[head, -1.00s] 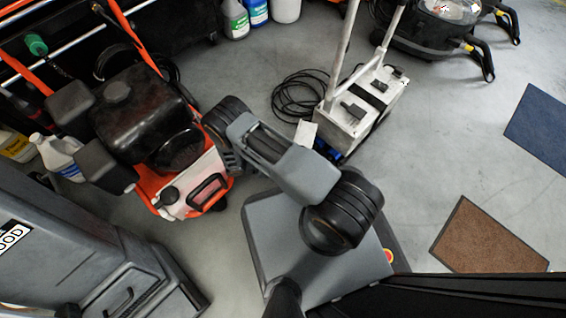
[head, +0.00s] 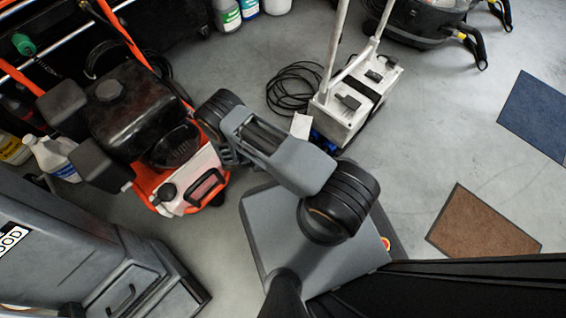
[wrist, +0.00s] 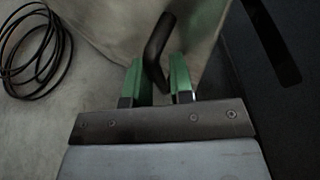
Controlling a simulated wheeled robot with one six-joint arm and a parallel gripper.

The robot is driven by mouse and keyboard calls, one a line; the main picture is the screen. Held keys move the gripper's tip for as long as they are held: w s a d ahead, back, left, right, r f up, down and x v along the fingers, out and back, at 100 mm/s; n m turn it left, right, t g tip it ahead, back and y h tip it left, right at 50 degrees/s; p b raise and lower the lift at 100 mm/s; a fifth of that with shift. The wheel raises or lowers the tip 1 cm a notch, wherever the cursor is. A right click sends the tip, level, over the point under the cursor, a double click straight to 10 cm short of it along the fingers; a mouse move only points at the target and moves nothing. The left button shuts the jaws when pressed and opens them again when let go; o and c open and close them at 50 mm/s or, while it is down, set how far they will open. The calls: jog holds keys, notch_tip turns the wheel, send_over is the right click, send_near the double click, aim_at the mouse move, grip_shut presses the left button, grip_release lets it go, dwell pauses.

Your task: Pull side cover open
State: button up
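In the wrist view my gripper (wrist: 158,82) has two green fingers standing apart. The lower end of a black bent handle (wrist: 157,48) lies between them. I cannot tell if both fingers press on it or what it is fixed to. A dark panel (wrist: 262,85) with a long slot fills the right of that view. In the head view a grey machine (head: 75,245) stands at the lower left, with a dark loop handle (head: 120,298) on its side. I cannot tell for sure which panel is the side cover. My gripper is hidden in the head view.
An orange and black engine machine (head: 150,125) stands left of my arm. A white wheeled unit (head: 355,100) with upright poles stands beyond it, beside coiled black cable (head: 290,92). A brown mat (head: 482,225) and a blue mat (head: 535,115) lie on open floor at right.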

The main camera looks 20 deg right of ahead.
jog(key=s+d+r+p, duration=0.1)
jog(key=s+r+p, duration=0.8)
jog(key=s+r, duration=0.3)
jog(key=shift+s+d+r, duration=0.2)
jog(key=shift+s+d, duration=0.05)
jog(key=shift+s, duration=0.75)
jog(key=shift+c, duration=0.5)
